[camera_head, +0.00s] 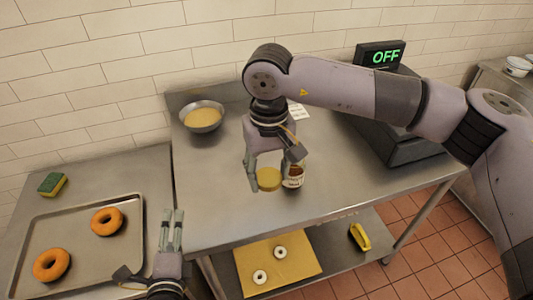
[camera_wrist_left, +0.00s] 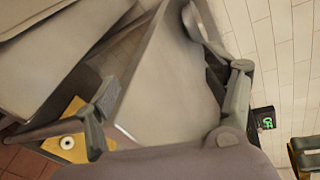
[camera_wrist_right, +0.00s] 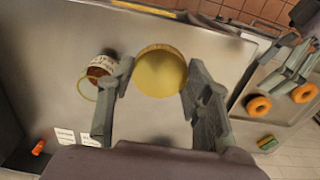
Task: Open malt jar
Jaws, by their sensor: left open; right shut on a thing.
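The malt jar (camera_head: 294,177) stands on the steel table, with a white label and brown content. Its open mouth shows no lid; the jar also shows in the right wrist view (camera_wrist_right: 103,68). My right gripper (camera_head: 268,180) is shut on a round yellow lid (camera_head: 269,179), just left of the jar in the head view. The lid sits between the fingertips in the right wrist view (camera_wrist_right: 160,73), apart from the jar. My left gripper (camera_head: 172,232) is open and empty, near the table's left front corner. The jar is not seen in the left wrist view.
A bowl of yellow content (camera_head: 202,117) stands at the table's back left. A dark machine reading OFF (camera_head: 390,125) stands at the right. The table's front middle is clear.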

